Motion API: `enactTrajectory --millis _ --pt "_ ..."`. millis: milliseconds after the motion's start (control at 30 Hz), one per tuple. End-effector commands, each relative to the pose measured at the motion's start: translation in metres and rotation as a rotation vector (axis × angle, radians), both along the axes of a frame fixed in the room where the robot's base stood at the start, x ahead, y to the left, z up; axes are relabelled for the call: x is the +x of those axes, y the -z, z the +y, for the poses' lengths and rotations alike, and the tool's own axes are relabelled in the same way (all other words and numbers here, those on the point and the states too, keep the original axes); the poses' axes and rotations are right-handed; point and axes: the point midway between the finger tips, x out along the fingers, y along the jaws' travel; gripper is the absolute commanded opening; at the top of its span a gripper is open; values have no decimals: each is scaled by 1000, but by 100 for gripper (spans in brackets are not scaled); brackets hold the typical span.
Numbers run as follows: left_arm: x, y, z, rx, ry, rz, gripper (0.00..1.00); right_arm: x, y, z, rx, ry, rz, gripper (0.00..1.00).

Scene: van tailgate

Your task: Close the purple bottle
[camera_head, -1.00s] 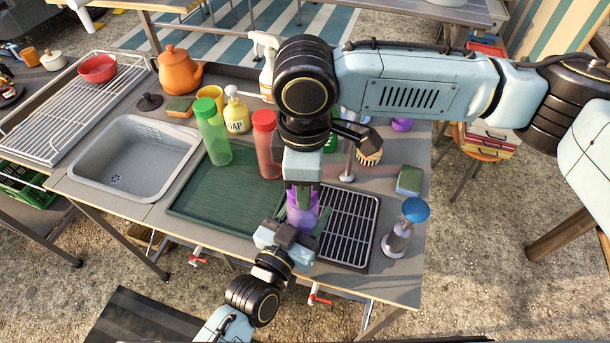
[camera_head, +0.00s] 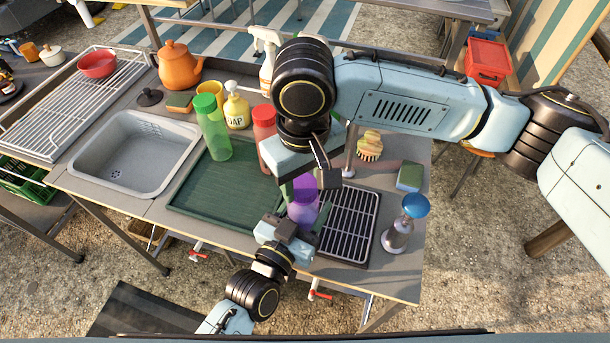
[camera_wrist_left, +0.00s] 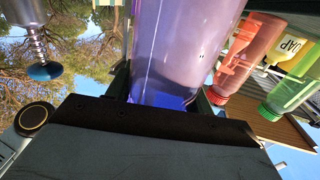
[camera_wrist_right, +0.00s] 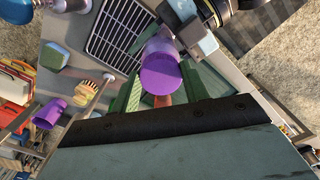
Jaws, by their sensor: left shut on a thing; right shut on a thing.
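The purple bottle (camera_head: 303,211) stands upright at the front of the counter, between the green tray and the black rack. My left gripper (camera_head: 296,229) is shut on its lower body from the front. The translucent bottle body also fills the top of the left wrist view (camera_wrist_left: 185,45). My right gripper (camera_head: 303,187) is above, shut on the purple cap (camera_wrist_right: 161,76) at the bottle's top. The cap is in line with the bottle. How far it sits on the neck is hidden by the fingers.
A red bottle (camera_head: 264,140), a green bottle (camera_head: 214,135) and a soap bottle (camera_head: 236,112) stand behind the green tray (camera_head: 215,192). The sink (camera_head: 135,150) is left.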

Motion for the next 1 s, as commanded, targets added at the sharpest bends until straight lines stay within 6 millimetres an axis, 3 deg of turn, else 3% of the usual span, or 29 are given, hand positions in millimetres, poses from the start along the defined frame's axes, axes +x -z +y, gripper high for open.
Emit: enactTrajectory --millis 700,1000 --pt "0 0 0 0 0 1 0 0 1 7 1 1485 5 21" --pt "0 0 0 0 0 1 0 3 0 7 1 1975 0 21"
